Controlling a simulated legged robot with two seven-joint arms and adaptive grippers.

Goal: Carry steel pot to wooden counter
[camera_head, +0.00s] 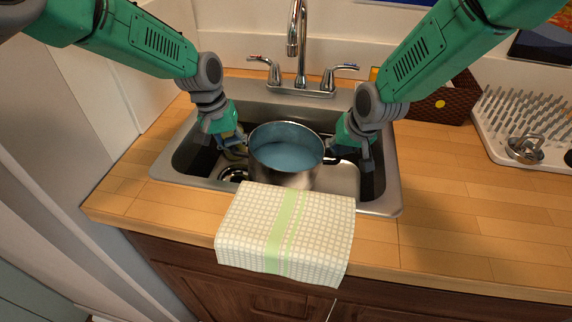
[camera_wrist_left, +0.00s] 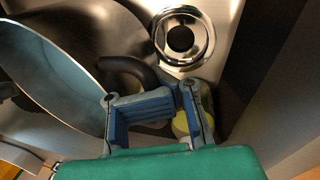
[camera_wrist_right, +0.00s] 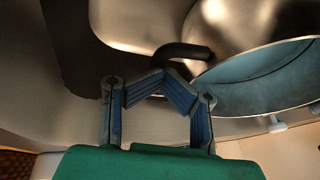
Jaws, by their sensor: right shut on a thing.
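The steel pot (camera_head: 285,155) stands upright in the sink, with a pale blue inside and dark curved side handles. My right gripper (camera_head: 335,150) is at the pot's right side, shut on its right handle (camera_wrist_right: 185,51); its fingertips (camera_wrist_right: 162,78) meet beside the handle in the right wrist view. My left gripper (camera_head: 236,147) is at the pot's left side. In the left wrist view its fingers (camera_wrist_left: 178,92) overlap the lower end of the left handle (camera_wrist_left: 130,68); whether they grip it is unclear. The wooden counter (camera_head: 450,190) surrounds the sink, with a wide bare stretch at right.
The metal sink (camera_head: 392,190) has a drain (camera_wrist_left: 181,38) left of the pot. A checked towel (camera_head: 285,235) hangs over its front edge. The faucet (camera_head: 297,45) stands behind the pot. A wicker basket (camera_head: 440,105) and a white drying rack (camera_head: 510,115) are at back right.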

